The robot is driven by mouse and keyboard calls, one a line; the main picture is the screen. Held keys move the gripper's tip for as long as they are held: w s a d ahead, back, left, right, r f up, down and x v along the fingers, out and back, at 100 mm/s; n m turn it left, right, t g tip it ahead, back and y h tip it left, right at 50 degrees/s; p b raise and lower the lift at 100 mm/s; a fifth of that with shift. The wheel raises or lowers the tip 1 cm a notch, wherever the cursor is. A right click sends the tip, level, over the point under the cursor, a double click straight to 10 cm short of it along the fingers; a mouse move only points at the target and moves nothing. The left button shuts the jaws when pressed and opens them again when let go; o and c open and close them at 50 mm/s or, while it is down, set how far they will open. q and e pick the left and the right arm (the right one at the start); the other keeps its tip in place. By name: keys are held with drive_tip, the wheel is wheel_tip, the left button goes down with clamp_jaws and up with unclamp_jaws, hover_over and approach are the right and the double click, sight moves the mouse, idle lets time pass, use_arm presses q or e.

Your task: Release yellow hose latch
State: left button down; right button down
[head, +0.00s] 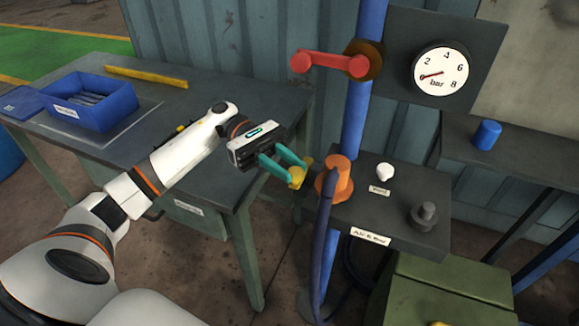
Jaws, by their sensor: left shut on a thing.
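The yellow hose latch (297,177) sits at the left side of the orange hose coupling (336,178). A dark blue hose (319,245) hangs down from the coupling. My left gripper (289,170) reaches in from the left, and its teal fingers are shut on the yellow latch. The fingers cover part of the latch, so its exact position is hard to tell. My right gripper is not in view.
A red lever (330,64) and a blue pipe (357,120) stand above the coupling. A gauge (440,72) reads near 0. The dark panel holds a white knob (385,171) and a grey knob (424,214). A workbench (205,150) with a blue bin (92,104) is left.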

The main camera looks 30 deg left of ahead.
use_arm(q)
drive_tip(key=c, duration=1.1)
unclamp_jaws()
wheel_tip(320, 180, up, 10)
drive_tip(key=shift+p, duration=1.15)
drive_tip(key=shift+a, duration=0.1)
